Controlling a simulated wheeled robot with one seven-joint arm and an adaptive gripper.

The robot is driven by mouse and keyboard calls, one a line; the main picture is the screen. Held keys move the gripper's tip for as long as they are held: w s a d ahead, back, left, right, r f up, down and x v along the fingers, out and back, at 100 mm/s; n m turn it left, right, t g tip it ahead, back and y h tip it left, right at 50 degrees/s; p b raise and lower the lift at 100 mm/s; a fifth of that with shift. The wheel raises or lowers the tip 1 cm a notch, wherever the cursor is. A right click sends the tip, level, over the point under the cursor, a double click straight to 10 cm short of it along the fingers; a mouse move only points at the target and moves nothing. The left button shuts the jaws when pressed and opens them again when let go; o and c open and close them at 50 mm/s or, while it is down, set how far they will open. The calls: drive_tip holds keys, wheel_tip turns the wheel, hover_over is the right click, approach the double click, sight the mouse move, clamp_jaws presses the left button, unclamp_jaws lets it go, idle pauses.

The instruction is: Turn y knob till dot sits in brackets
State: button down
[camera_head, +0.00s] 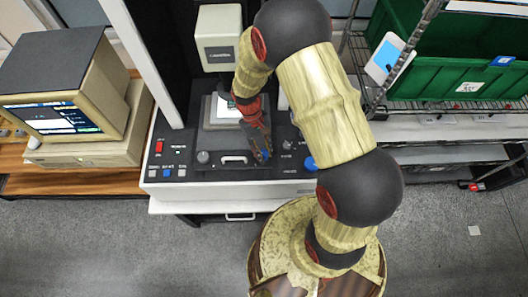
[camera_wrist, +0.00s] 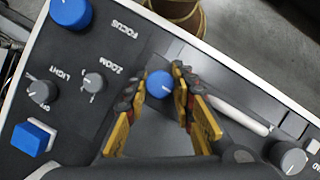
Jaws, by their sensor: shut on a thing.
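My gripper (camera_wrist: 157,80) points down at the console's control panel, with its yellow-and-dark fingers on either side of a small round blue knob (camera_wrist: 160,85). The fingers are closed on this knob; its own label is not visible. In the head view my gripper (camera_head: 259,142) is at the front middle of the black panel (camera_head: 210,171), and a bit of blue shows at its tips. A monitor (camera_head: 57,118) at the left shows a lit screen, but any dot or brackets on it are too small to make out.
The wrist view shows a larger blue focus knob (camera_wrist: 71,12), a grey zoom knob (camera_wrist: 94,82), a light knob (camera_wrist: 43,92), a blue square button (camera_wrist: 32,138), a pale bar handle (camera_wrist: 238,116) and another grey knob (camera_wrist: 289,157). A green bin (camera_head: 465,85) stands on a wire rack at right.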

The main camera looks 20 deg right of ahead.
drive_tip(key=m+y, duration=0.2)
drive_tip(key=m, duration=0.3)
drive_tip(key=shift+d+m, duration=0.1)
drive_tip(key=shift+m, duration=0.2)
drive_tip(key=m+y, duration=0.1)
drive_tip(key=m, duration=0.1)
drive_tip(key=m+t+y, duration=0.1)
drive_tip(key=m, duration=0.2)
drive_tip(key=shift+p, duration=0.35)
drive_tip(key=m+t, duration=0.1)
drive_tip(key=m, duration=0.2)
drive_tip(key=m+t+y, duration=0.1)
drive_tip(key=m, duration=0.1)
drive_tip(key=shift+m, duration=0.4)
drive_tip(key=m+t+b, duration=0.1)
drive_tip(key=m+t, duration=0.1)
drive_tip(key=m, duration=0.3)
drive_tip(key=shift+m, duration=0.3)
drive_tip(key=c, duration=1.5)
unclamp_jaws()
